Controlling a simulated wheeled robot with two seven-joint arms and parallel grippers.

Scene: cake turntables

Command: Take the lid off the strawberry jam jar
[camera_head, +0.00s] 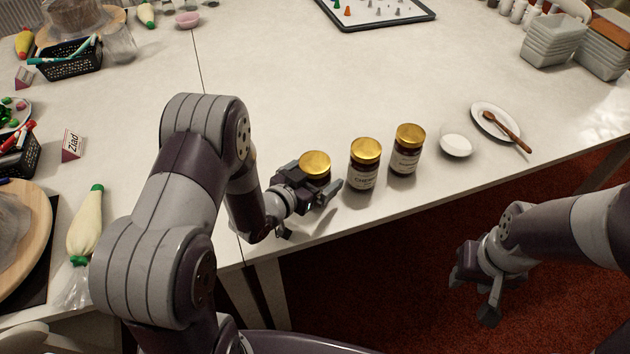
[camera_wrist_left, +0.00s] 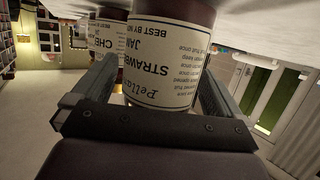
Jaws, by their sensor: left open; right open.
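The strawberry jam jar (camera_head: 315,165) stands upright on the table, its gold lid on top. In the left wrist view its label (camera_wrist_left: 160,62) shows upside down and reads "STRAWB… JAM". My left gripper (camera_head: 315,187) is open, low at the jar, with a finger on each side of it. I cannot tell whether the fingers touch the glass. In the head view the gripper hides most of the jar's body. My right gripper (camera_head: 473,298) is open and empty, beyond the table's front edge over the red floor.
A cherry jam jar (camera_head: 364,166) and another gold-lidded jar (camera_head: 407,150) stand just right. Further right are a small white bowl (camera_head: 456,146) and a plate (camera_head: 482,110) with a wooden spoon (camera_head: 508,131). A piping bag (camera_head: 86,226) lies at left. The table behind the jars is clear.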

